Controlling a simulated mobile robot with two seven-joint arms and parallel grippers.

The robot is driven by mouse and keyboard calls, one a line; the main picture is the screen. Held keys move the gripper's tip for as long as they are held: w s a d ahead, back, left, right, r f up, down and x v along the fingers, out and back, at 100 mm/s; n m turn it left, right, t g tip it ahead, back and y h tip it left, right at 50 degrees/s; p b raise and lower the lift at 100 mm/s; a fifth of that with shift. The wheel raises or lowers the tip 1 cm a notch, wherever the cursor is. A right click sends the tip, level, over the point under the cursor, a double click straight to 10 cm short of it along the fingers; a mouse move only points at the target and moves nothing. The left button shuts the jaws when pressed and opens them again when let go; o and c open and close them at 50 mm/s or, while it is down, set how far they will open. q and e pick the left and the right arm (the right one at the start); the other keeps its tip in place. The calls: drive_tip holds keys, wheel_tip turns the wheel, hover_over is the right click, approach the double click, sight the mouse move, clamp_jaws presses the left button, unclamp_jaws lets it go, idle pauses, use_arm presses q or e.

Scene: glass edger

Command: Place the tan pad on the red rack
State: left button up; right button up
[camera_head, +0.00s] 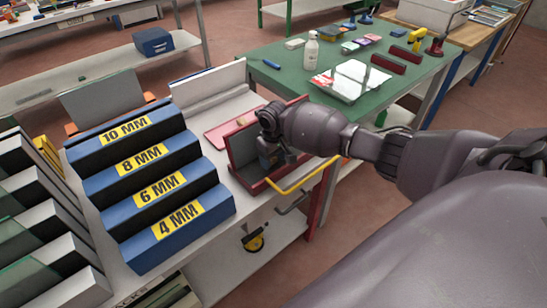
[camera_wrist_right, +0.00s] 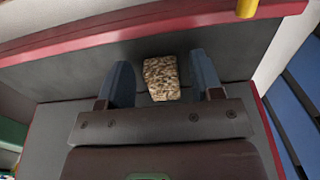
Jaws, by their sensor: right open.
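The red rack (camera_head: 241,148) is a grey-lined tray with red edges at the right end of the workbench. Its red rim also shows in the right wrist view (camera_wrist_right: 150,33). The tan pad (camera_wrist_right: 162,78) is a small, speckled, roughly rectangular piece against the rack's grey lining. In the wrist view it appears between the two blue fingers of my right gripper (camera_wrist_right: 163,82), with gaps on both sides. In the head view my right gripper (camera_head: 268,160) is down inside the rack, open, and hides the pad. My left gripper is out of view.
Blue stepped racks with yellow millimetre labels (camera_head: 160,187) stand left of the red rack. A yellow handle (camera_head: 303,176) runs along its front. A pink board (camera_head: 232,120) lies behind.

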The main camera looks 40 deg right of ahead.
sight(273, 159)
drive_tip(key=shift+r, duration=0.4)
wheel_tip(273, 159, up, 11)
drive_tip(key=p, duration=0.3)
drive_tip(key=s+a+f+n+t+y, duration=0.1)
drive_tip(key=s+a+f+t+y, duration=0.15)
drive_tip(key=s+a+f, duration=0.35)
drive_tip(key=s+a+f+n+t+y, duration=0.1)
drive_tip(key=s+a+f+t, duration=0.3)
drive_tip(key=s+a, duration=0.35)
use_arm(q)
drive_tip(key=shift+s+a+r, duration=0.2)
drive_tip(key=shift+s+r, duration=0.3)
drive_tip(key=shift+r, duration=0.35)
use_arm(e)
drive_tip(key=s+d+f+m+t+h, duration=0.1)
drive_tip(key=s+t+h, duration=0.1)
drive_tip(key=s, duration=0.6)
drive_tip(key=s+d+f+m+t+h, duration=0.1)
drive_tip(key=s+d+f+t, duration=0.1)
drive_tip(key=s, duration=0.7)
drive_tip(key=shift+f+t+h, duration=0.3)
drive_tip(key=shift+t+h, duration=0.05)
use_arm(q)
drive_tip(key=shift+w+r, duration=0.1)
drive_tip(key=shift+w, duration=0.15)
